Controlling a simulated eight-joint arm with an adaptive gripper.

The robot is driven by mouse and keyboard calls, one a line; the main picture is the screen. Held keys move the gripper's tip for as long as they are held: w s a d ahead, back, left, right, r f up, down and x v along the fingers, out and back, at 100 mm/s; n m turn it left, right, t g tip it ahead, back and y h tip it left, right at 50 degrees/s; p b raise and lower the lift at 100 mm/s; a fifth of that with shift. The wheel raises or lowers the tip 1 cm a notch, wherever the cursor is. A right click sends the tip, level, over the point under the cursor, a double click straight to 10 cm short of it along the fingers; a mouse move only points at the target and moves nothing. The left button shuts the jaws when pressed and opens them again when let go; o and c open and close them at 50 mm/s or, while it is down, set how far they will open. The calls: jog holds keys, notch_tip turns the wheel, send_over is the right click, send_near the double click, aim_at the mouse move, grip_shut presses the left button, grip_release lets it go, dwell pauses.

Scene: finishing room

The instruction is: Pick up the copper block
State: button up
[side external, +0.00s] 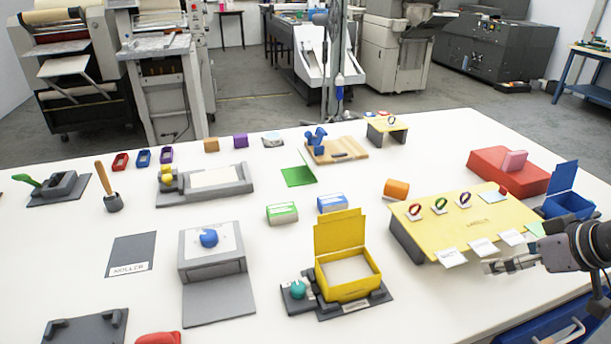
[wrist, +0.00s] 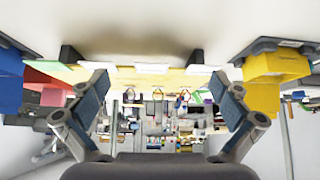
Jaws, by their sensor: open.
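A small copper-brown block (side external: 211,144) sits on the far left part of the white table in the side view, just left of a purple block (side external: 240,140). I cannot make out the copper block in the wrist view. My gripper (side external: 497,266) is at the right side of the table, by the front edge of the yellow board, far from the copper block. In the wrist view my gripper (wrist: 159,90) has its two fingers wide apart with nothing held between them.
The yellow board (side external: 455,232) carries several coloured rings and white tags. A yellow open box (side external: 347,285), a grey press (side external: 212,255), a red block (side external: 508,170) and a blue box (side external: 569,205) stand around. Bare table surrounds the copper block's front.

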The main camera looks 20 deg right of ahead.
jog(key=shift+s+d+g, duration=0.4)
jog(key=shift+s+d, duration=0.15)
jog(key=shift+d, duration=0.1)
jog(key=c, duration=0.8)
jog(key=w+a+r+n+g+y, duration=0.1)
jog(key=w+a+r+n+g, duration=0.1)
jog(key=w+a+n, duration=0.35)
jog(key=w+a+r+n+g+y, duration=0.1)
jog(key=w+a+r+n, duration=0.15)
jog(key=w, duration=0.65)
jog(key=w+a+r+n+g+y, duration=0.1)
jog(key=w+a+r+n+g, duration=0.1)
jog(key=w+a+n, duration=0.4)
jog(key=shift+w+a+f+n+g+y, duration=0.4)
jog(key=shift+w+a+f, duration=0.75)
jog(key=shift+f, duration=1.1)
jog(key=shift+w+a+f+n+g+y, duration=0.15)
jog(key=shift+w+a+f+n, duration=0.45)
jog(key=shift+w+a+f, duration=1.15)
jog(key=shift+w+a+f+n+g+y, duration=0.15)
jog(key=shift+w+a+f+n+g, duration=0.5)
jog(key=shift+f, duration=2.15)
